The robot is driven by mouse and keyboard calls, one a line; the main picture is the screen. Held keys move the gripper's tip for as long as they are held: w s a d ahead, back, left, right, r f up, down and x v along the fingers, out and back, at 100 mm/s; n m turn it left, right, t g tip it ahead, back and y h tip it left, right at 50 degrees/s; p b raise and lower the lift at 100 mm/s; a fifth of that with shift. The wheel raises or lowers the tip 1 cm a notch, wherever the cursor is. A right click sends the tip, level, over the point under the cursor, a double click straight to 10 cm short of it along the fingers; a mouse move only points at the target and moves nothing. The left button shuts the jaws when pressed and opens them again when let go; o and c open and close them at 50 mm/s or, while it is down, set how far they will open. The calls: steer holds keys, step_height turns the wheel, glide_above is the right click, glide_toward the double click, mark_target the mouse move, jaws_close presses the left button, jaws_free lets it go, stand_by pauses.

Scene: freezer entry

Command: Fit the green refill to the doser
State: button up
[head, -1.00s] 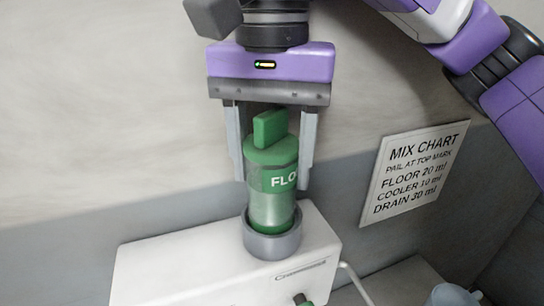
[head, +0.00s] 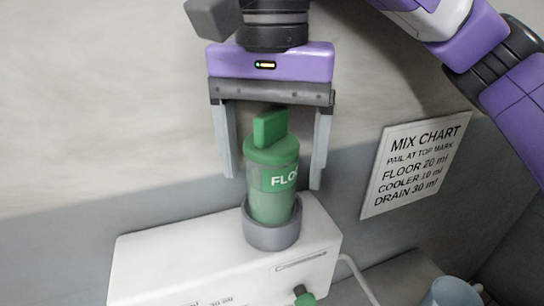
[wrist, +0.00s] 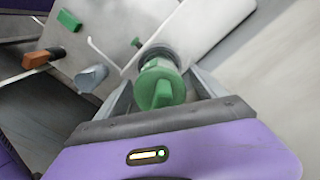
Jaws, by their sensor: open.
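The green refill (head: 270,180), marked "FLO…", stands upright in the grey collar (head: 272,232) on top of the white doser (head: 160,265). Its lower end is hidden inside the collar. My gripper (head: 273,180) is open, with one finger on each side of the refill and gaps between. In the wrist view the refill's green top tab (wrist: 162,92) shows between the fingers, with the collar (wrist: 160,54) beyond it. A green knob (head: 304,298) is on the doser's front.
A mix chart (head: 415,165) is on the wall to the right; it reads floor 20 ml, cooler 10 ml, drain 30 ml. A grey-blue jug (head: 452,292) stands at lower right. In the wrist view a green block (wrist: 69,20) and an orange-brown-headed tool (wrist: 38,58) lie farther off.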

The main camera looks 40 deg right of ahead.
mark_target(272, 111)
steer(key=shift+r+b, duration=0.4)
steer(key=shift+r, duration=3.5)
